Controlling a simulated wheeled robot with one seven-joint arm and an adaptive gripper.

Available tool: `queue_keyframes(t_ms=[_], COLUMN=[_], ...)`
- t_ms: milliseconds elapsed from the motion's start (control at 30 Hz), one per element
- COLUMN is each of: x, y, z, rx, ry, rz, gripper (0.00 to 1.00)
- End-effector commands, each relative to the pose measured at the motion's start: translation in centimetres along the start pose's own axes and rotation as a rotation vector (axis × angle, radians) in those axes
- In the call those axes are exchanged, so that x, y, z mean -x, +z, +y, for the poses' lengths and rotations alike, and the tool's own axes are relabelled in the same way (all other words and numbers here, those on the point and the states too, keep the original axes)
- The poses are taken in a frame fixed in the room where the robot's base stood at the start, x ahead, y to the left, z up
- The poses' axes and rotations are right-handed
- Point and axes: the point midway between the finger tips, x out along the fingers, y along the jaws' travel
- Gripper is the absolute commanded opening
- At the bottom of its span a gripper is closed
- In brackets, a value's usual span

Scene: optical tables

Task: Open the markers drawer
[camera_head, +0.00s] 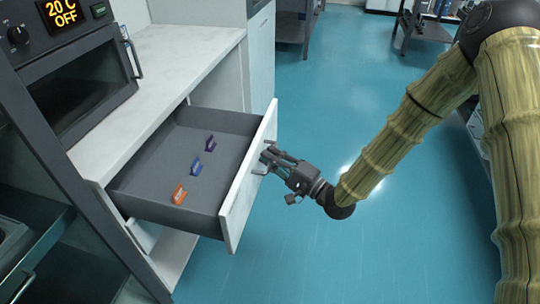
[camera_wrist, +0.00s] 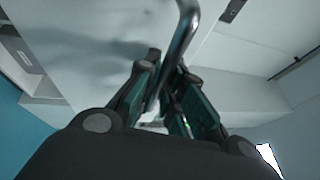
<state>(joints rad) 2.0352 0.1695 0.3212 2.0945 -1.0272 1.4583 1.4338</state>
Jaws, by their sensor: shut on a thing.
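The drawer (camera_head: 246,190) stands pulled well out of the white cabinet, with its grey inside in view. Inside it lie an orange thing (camera_head: 179,195), a blue thing (camera_head: 196,167) and a purple thing (camera_head: 210,144), in a loose row. My gripper (camera_head: 268,160) is at the outer side of the drawer front, shut on the handle. In the wrist view the metal handle bar (camera_wrist: 184,35) runs down between the two fingers (camera_wrist: 165,95). The part of the handle between the fingers is mostly hidden.
A white counter (camera_head: 160,62) is above the drawer, with a dark oven-like device (camera_head: 85,90) on it reading 20 C OFF. A dark frame with shelves is at the left. The blue floor (camera_head: 330,90) to the right of the drawer is clear. Other tables stand far back.

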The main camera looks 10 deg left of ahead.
Motion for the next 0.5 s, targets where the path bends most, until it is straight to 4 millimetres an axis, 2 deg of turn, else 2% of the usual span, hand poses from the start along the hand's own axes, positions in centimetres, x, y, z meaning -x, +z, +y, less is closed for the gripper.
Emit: queue_keyframes(t_ms=[267, 300, 333, 500], x=[0.12, 0.12, 0.12, 0.11], y=[0.19, 0.19, 0.18, 0.07], z=[0.23, 0.23, 0.23, 0.15], rx=[-0.003, -0.003, -0.003, -0.002], ry=[0.005, 0.005, 0.004, 0.003], rz=[-0.003, -0.002, -0.002, -0.001], gripper=[0.0, 0.13, 0.19, 0.19])
